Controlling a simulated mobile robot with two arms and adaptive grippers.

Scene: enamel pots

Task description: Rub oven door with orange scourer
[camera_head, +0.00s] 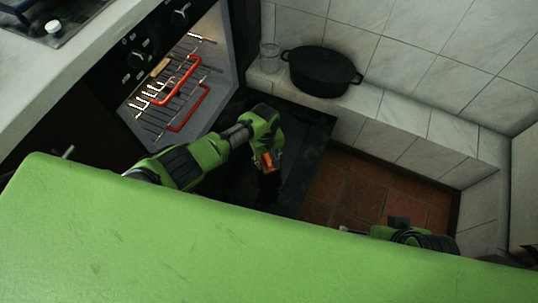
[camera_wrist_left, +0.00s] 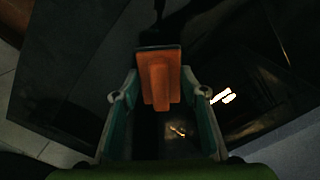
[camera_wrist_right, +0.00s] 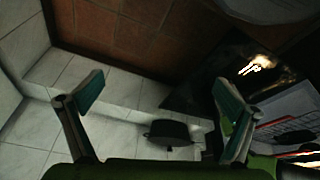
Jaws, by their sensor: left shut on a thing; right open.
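The oven door (camera_head: 306,150) is a dark glossy panel hanging open beside the lit oven, partly hidden behind my left arm. My left gripper (camera_head: 268,163) is over the door and shut on the orange scourer (camera_head: 266,160). In the left wrist view the scourer (camera_wrist_left: 160,80) sits between the fingertips, with the dark door behind it. I cannot tell whether the scourer touches the door. My right gripper (camera_wrist_right: 155,95) is open and empty in the right wrist view.
The oven (camera_head: 180,75) holds a rack and red handle-like pieces. A black pot (camera_head: 322,72) and a glass (camera_head: 269,57) stand on the tiled ledge (camera_head: 400,112). A hob (camera_head: 55,25) is at top left. Bare brown floor tiles (camera_head: 345,185) lie right of the door.

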